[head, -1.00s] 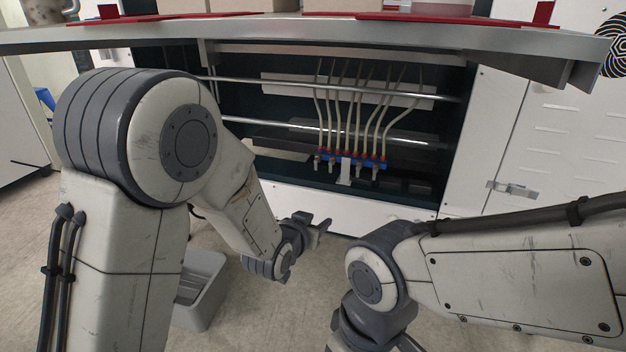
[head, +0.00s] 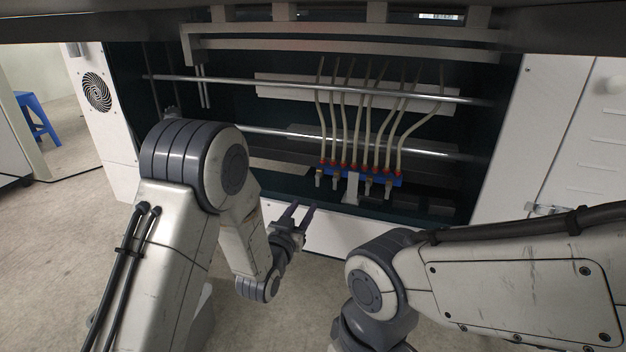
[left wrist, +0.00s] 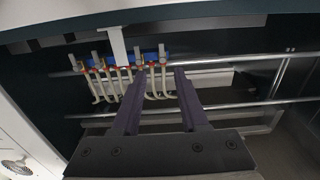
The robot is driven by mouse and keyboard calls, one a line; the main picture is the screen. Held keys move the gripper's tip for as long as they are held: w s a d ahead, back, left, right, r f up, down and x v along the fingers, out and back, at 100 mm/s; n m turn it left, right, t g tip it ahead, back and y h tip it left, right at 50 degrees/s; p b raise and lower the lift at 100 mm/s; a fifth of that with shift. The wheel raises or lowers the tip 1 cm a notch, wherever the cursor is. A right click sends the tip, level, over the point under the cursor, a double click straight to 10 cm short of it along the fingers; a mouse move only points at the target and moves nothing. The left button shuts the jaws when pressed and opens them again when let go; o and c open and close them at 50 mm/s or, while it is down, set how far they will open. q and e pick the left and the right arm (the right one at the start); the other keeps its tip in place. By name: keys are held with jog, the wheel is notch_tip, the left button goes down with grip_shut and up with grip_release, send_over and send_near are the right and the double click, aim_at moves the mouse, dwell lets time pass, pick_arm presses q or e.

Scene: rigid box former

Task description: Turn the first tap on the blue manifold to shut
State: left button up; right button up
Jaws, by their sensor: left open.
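The blue manifold (head: 379,178) sits low inside the open machine bay in the head view. Several red fittings with pale hoses rise from it, and several small metal taps (head: 319,178) hang along its lower front. A white bracket (head: 352,188) stands at its middle. My left gripper (head: 299,211) is open and empty, in front of the bay, below and left of the manifold, apart from it. The manifold also shows in the left wrist view (left wrist: 151,57), upside down, beyond the open fingers (left wrist: 160,75). Tap handle positions are too small to tell. My right gripper is out of view.
Two metal rails (head: 300,87) cross the bay above the manifold. A white lower panel (head: 330,238) edges the bay's front. A white door (head: 545,130) stands at the right. A blue stool (head: 38,118) is far left. Open floor lies in front.

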aim_at(317, 182)
pick_arm(q)
jog(key=b+x, duration=0.4)
jog(key=x, duration=0.6)
jog(key=shift+w+a+f+b, duration=0.1)
jog(key=shift+a+f+b, duration=0.1)
jog(key=shift+b, duration=0.1)
jog(key=shift+w+d+r, duration=0.1)
jog(key=shift+w+d, duration=0.15)
jog(key=shift+w, duration=0.25)
grip_shut()
